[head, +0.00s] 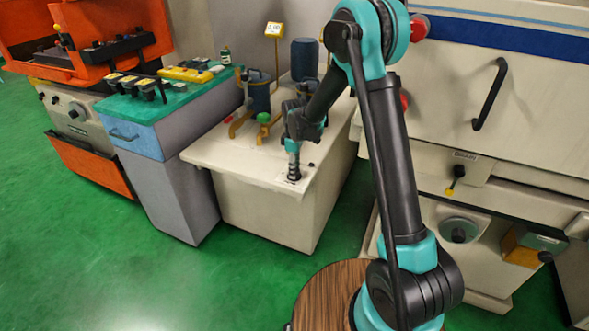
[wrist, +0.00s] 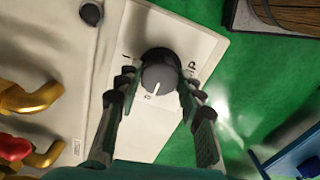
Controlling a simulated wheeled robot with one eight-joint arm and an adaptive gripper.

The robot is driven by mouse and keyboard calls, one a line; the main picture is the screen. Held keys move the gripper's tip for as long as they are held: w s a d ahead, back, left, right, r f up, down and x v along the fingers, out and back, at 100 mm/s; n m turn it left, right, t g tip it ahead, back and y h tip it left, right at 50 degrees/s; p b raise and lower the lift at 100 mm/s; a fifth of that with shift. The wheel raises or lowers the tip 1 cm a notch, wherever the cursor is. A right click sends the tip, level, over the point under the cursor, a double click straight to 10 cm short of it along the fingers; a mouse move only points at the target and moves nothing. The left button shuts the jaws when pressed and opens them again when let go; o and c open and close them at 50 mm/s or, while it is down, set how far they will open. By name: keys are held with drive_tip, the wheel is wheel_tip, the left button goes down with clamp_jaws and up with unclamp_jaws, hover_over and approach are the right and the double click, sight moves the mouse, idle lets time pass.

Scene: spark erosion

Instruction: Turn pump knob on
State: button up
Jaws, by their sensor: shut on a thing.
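The pump knob is a dark round knob with a grey face (wrist: 160,78) on a white label plate (wrist: 203,48). In the wrist view its white pointer line aims down, close to a small "0"-like mark. An "I"-like mark is at its upper left, and lettering at its right is partly hidden. My gripper (wrist: 157,90) has a finger on each side of the knob and is shut on it. In the head view my gripper (head: 293,148) points down over the knob (head: 294,174) near the front of the cream bench top (head: 235,166).
Another dark knob (wrist: 91,12) is at the wrist view's top left. Brass pipes (wrist: 30,98) with a red part (wrist: 14,146) are on the left. Dark cylinders (head: 258,92) stand behind my gripper. A grey cabinet (head: 170,190) is left; a large machine (head: 475,110) is right.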

drive_tip(key=shift+m, duration=0.3)
drive_tip(key=m, duration=0.3)
drive_tip(key=shift+m, duration=0.3)
drive_tip(key=m, duration=0.4)
drive_tip(key=shift+m, duration=0.3)
drive_tip(key=m, duration=0.4)
drive_tip(key=shift+m, duration=2.5)
drive_tip(key=o, duration=1.2)
drive_tip(key=shift+c, duration=0.2)
